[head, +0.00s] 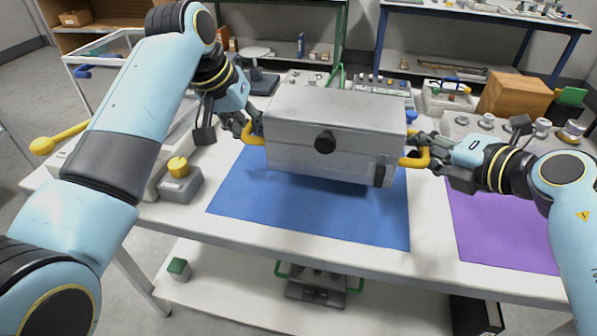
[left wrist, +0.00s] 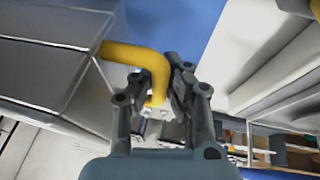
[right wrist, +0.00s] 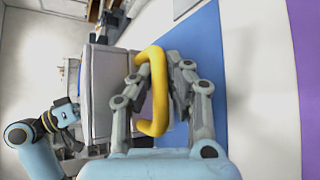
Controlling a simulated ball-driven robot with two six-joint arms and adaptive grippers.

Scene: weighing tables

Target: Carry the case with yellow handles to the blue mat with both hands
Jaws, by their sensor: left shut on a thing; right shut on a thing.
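The grey case with yellow handles (head: 300,135) is in the middle of the head view, over the back part of the blue mat (head: 310,212). Whether its underside touches the mat is hard to tell. My left gripper (head: 252,130) is shut on the left yellow handle, which shows in the left wrist view (left wrist: 140,58). My right gripper (head: 424,150) is shut on the right yellow handle, a yellow loop in the right wrist view (right wrist: 152,92). The case looks about level and hides part of the mat.
A purple mat (head: 503,225) lies to the right on the same white table (head: 432,262). A grey block with a yellow knob (head: 180,183) stands left of the blue mat. Several weights and a wooden box (head: 515,95) stand at the back right. The mat's front part is clear.

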